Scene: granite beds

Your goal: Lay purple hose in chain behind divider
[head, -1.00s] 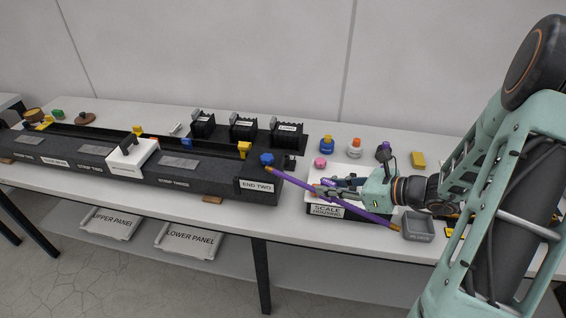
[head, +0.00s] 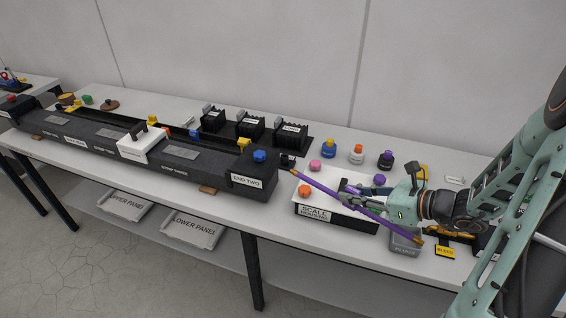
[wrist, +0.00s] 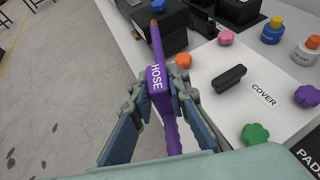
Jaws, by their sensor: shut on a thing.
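My gripper (head: 350,197) is shut on the purple hose (head: 317,184), a straight rod marked HOSE. In the wrist view the hose (wrist: 158,80) runs between both fingers (wrist: 160,97). It slants above the white-topped scale housing, its upper left tip close to the right end of the long dark granite bed (head: 222,188), which is labelled END TWO. A narrow black channel (head: 185,133) runs along the back of the bed. I cannot make out the chain or the divider inside it. Whether the tip touches anything is unclear.
The scale housing (head: 316,214) carries coloured knobs and a black handle (wrist: 229,79) marked COVER. A white carriage (head: 134,148) straddles the bed. Black boxes (head: 290,134) and several bottles (head: 357,154) stand behind. A grey bin (head: 404,244) sits under the hose's lower end.

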